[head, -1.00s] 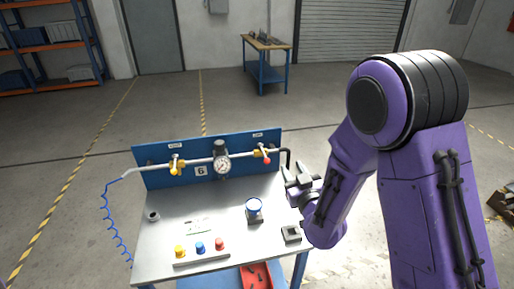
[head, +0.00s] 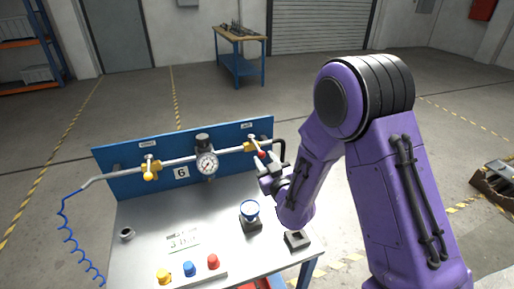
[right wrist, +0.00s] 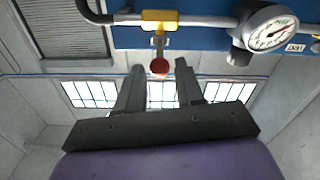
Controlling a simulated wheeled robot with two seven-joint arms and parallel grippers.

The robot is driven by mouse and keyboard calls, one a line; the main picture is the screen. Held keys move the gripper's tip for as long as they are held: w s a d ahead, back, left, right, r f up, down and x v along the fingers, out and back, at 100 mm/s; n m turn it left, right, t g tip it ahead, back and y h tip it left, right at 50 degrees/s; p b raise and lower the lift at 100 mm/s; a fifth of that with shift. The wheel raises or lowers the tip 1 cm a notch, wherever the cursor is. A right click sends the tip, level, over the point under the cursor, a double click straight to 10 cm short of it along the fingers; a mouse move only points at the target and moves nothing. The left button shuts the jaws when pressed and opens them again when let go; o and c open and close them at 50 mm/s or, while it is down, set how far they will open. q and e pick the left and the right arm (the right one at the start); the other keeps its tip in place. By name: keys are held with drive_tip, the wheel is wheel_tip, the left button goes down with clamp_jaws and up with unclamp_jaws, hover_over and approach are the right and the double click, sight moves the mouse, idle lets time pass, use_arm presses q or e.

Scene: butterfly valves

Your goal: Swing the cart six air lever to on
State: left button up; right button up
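Cart six carries a blue back panel (head: 124,183) with a "6" plate (head: 181,172) and a pipe. The right valve has a yellow body (head: 250,147) and a lever with a red knob (head: 262,154); it also shows in the right wrist view (right wrist: 159,67). The left valve (head: 150,170) has a yellow knob. The labels above both are too small to read surely. My right gripper (head: 264,167) is open at the red knob. In the right wrist view the knob appears between its fingertips (right wrist: 159,72); I cannot tell whether they touch it. My left gripper is out of view.
A round gauge (head: 207,163) sits on the pipe between the valves. The pipe's black bent end (head: 282,150) is close to my right gripper. A blue-topped part (head: 250,210), a dark block (head: 297,240) and coloured buttons (head: 189,269) stand on the metal cart top (head: 150,217).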

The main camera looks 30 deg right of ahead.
sight(257, 147)
drive_tip(key=p+x, duration=0.2)
drive_tip(key=x, duration=0.4)
drive_tip(key=shift+w+d+r, duration=0.1)
drive_tip(key=shift+w+r, duration=0.05)
drive_tip(key=shift+w, duration=0.35)
drive_tip(key=shift+s, duration=0.1)
clamp_jaws()
